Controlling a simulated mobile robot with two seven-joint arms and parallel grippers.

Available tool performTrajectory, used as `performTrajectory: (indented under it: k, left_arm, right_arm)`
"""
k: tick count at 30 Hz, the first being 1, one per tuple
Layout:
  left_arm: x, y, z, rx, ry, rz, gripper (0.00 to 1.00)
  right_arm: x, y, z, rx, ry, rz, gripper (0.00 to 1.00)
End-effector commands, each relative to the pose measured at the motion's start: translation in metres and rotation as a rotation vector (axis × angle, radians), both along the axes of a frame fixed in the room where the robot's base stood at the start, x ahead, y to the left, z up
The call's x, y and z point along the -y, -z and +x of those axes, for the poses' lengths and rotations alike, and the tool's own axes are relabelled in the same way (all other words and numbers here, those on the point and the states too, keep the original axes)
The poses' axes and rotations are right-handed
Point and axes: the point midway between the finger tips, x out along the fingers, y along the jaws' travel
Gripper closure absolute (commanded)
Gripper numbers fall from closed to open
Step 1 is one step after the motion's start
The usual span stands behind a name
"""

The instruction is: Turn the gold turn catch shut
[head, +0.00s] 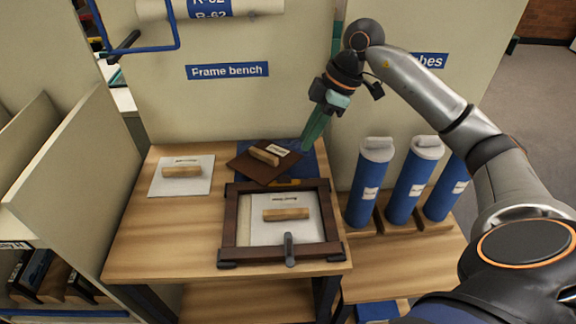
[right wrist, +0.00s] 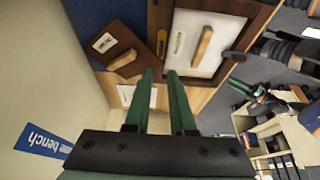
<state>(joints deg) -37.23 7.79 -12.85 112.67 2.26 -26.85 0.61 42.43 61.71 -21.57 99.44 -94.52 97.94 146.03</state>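The gold turn catch (head: 287,182) is a small strip on the far rail of the dark wooden frame (head: 230,222). In the right wrist view the catch (right wrist: 161,42) appears to lie along the rail. A white board with a wooden handle (head: 287,214) lies inside the frame. My right gripper (head: 306,147) points down above and behind the far rail, apart from the catch. In the right wrist view its two green fingers (right wrist: 160,74) are apart with nothing between them. My left gripper is outside the head view; a small green-tipped part (right wrist: 242,87) in the right wrist view may be it.
A brown board with a handle (head: 262,160) lies by the far rail on a blue mat (head: 306,166). A white board (head: 160,183) lies left. A dark lever (head: 289,250) stands on the near rail. Blue tubes (head: 370,185) stand right. The bench's front left (head: 165,245) is clear.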

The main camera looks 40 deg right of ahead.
Motion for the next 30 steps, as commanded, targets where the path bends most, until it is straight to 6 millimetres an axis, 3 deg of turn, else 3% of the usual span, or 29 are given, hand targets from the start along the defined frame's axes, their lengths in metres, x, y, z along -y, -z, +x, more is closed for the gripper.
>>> performTrajectory:
  k: [15,21,30]
  left_arm:
    - [0.004,0.008,-0.001,-0.008,0.007,-0.004,0.6]
    - [0.007,0.006,0.001,-0.001,0.013,-0.008,0.6]
    - [0.006,0.006,0.001,-0.003,0.013,-0.006,0.6]
  right_arm:
    - [-0.033,0.091,0.018,-0.002,-0.002,0.003,0.78]
    - [-0.038,0.106,0.022,0.0,-0.002,0.001,0.78]
    - [-0.039,0.108,0.023,0.001,-0.002,0.0,0.78]
